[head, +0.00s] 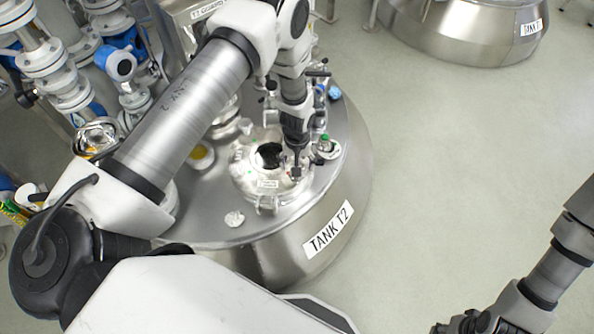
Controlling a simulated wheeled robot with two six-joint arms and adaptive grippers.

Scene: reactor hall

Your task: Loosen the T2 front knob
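Tank T2 (262,262) is a round steel vessel labelled "TANK T2", standing in the middle of the head view. On its top is a round hatch (242,180) with a dark round window and several small clamps or knobs around its rim. A small clamp-like fitting (267,205) sits on the near side of the rim. My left gripper (296,170) points down at the right side of the hatch, close to a small dark part there. Its fingers are too small to tell whether they grip that part. My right gripper (460,324) is low at the right, away from the tank, partly cut off.
A green-topped fitting (325,147) and a blue item (334,92) are on the tank top right of my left gripper. A pale small object (234,218) lies near the front edge. Pipes and valves (70,80) crowd the left. Another tank (460,30) stands far back; the right floor is clear.

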